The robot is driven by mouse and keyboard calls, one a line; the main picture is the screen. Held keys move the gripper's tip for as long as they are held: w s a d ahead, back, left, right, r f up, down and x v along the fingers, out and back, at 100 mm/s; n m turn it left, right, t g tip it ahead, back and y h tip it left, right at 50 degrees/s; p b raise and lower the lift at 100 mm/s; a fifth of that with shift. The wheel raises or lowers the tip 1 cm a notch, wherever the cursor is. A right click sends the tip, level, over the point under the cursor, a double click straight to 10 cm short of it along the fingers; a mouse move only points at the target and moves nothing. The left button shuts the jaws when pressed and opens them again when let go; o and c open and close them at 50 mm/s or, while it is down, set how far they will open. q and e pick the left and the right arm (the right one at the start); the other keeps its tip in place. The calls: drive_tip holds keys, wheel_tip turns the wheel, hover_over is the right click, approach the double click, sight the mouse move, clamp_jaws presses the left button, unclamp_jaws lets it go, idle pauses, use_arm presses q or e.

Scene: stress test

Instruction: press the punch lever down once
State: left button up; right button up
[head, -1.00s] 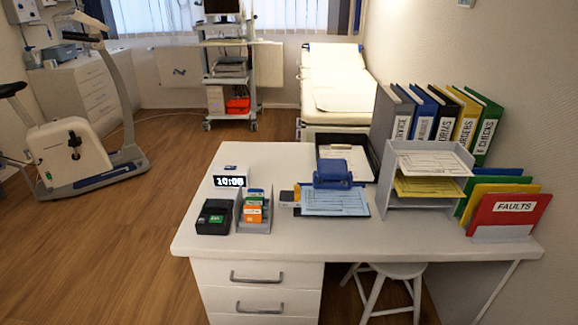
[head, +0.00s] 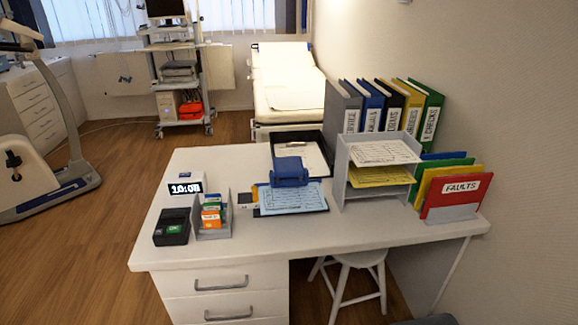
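A blue hole punch (head: 290,172) stands on the white desk (head: 300,240), near its middle. Its lever is the broad blue top part; I cannot tell its exact angle at this size. A light blue printed sheet (head: 293,199) lies at the front of the punch, on a dark board.
Left of the punch are a card holder (head: 213,217), a black terminal (head: 172,227) and a clock (head: 185,187). Right are a paper tray rack (head: 343,175), binders and folders (head: 455,199). A black tray (head: 326,150) lies behind. A stool (head: 350,262) stands under the desk.

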clamp_jaws()
drive_tip(key=shift+w, duration=0.1)
drive_tip(key=shift+w+r, duration=0.1)
drive_tip(key=shift+w, duration=0.05)
drive_tip(key=shift+s, duration=0.3)
idle(0.8)
